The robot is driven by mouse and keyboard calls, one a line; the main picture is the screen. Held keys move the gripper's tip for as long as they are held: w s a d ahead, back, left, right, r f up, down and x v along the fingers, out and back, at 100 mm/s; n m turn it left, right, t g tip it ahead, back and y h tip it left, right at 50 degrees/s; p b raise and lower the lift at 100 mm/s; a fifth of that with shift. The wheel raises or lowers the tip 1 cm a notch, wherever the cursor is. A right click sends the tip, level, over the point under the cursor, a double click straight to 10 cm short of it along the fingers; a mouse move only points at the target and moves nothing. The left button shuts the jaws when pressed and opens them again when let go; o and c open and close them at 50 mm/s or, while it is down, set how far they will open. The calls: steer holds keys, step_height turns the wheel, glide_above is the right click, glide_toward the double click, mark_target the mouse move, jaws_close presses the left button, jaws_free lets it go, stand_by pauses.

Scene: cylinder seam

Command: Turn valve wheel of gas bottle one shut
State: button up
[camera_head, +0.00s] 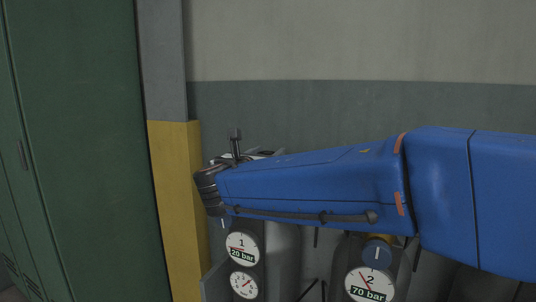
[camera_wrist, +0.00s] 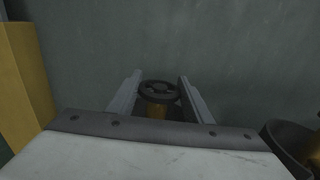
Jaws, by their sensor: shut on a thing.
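The dark valve wheel (camera_wrist: 158,89) sits on a brass-coloured stem (camera_wrist: 157,110) in the wrist view. My gripper (camera_wrist: 160,77) has one pale finger on each side of the wheel and is shut on it. In the head view my blue arm hides the wheel and most of the gripper. Below the arm, a gauge marked 1 with a "20 bar" label (camera_head: 242,248) shows in front of a grey bottle, and a second small dial (camera_head: 243,285) is under it.
A gauge marked 2 with a "70 bar" label (camera_head: 369,287) and a blue knob (camera_head: 377,252) are to the right. A yellow and grey post (camera_head: 175,200) stands left of the bottles, beside a green locker (camera_head: 80,130). The wall (camera_head: 360,40) is behind.

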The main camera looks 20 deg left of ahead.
steer(key=shift+m+g+h, duration=0.4)
steer(key=shift+m+h, duration=1.4)
steer(key=shift+h, duration=1)
steer(key=o, duration=1.1)
steer(key=shift+c, duration=0.2)
steer(key=v, duration=1.7)
steer(key=shift+s+a, duration=0.15)
steer(key=shift+a, duration=0.1)
steer(key=shift+s, duration=0.1)
